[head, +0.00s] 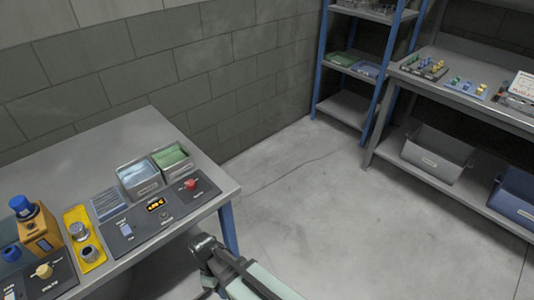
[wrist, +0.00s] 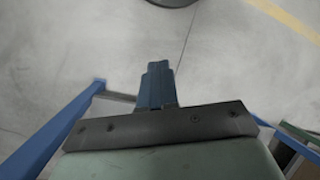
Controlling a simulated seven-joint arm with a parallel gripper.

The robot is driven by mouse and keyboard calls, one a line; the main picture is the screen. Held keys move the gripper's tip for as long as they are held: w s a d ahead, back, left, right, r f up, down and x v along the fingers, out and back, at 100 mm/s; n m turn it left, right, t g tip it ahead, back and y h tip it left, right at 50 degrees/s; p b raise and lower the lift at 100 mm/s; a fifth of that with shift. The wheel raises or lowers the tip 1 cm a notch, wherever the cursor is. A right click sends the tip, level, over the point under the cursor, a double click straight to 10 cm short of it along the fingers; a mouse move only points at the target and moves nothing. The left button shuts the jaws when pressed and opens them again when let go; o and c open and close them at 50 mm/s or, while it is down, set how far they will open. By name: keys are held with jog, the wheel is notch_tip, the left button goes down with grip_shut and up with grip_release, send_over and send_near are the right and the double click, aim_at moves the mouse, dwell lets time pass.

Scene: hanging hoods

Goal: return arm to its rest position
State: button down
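My gripper (wrist: 156,70) shows in the wrist view, with its two dark blue fingers side by side and no visible gap. Nothing shows between or beyond the fingertips. Bare grey floor (wrist: 220,70) lies beneath it. In the head view part of my arm (head: 262,280), pale green with dark edges, rises from the bottom edge just right of the workbench's (head: 110,140) front edge. I cannot make out the fingers there.
Bins and control panels stand on the workbench. A blue shelf rack (head: 345,105) and a second bench (head: 480,112) stand at the far right. Open floor (head: 310,190) lies between. Blue bars (wrist: 60,125) flank the gripper in the wrist view.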

jog(key=d+f+m+g+y, duration=0.1)
jog(key=d+f+m, duration=0.35)
jog(key=d, duration=0.55)
jog(key=d+f+m+g, duration=0.1)
jog(key=d+f+m, duration=0.2)
jog(key=d+f, duration=0.5)
jog(key=s+d+f+m+y, duration=0.1)
jog(key=s+d+m, duration=0.2)
jog(key=s+d, duration=0.2)
jog(key=s+d+f+m+g, duration=0.1)
jog(key=s+d+m, duration=0.3)
jog(key=d, duration=0.6)
jog(key=shift+s+f+y, duration=0.4)
jog(key=shift+s+f, duration=0.4)
jog(key=c, duration=1.8)
grip_release()
jog(key=shift+c, duration=0.2)
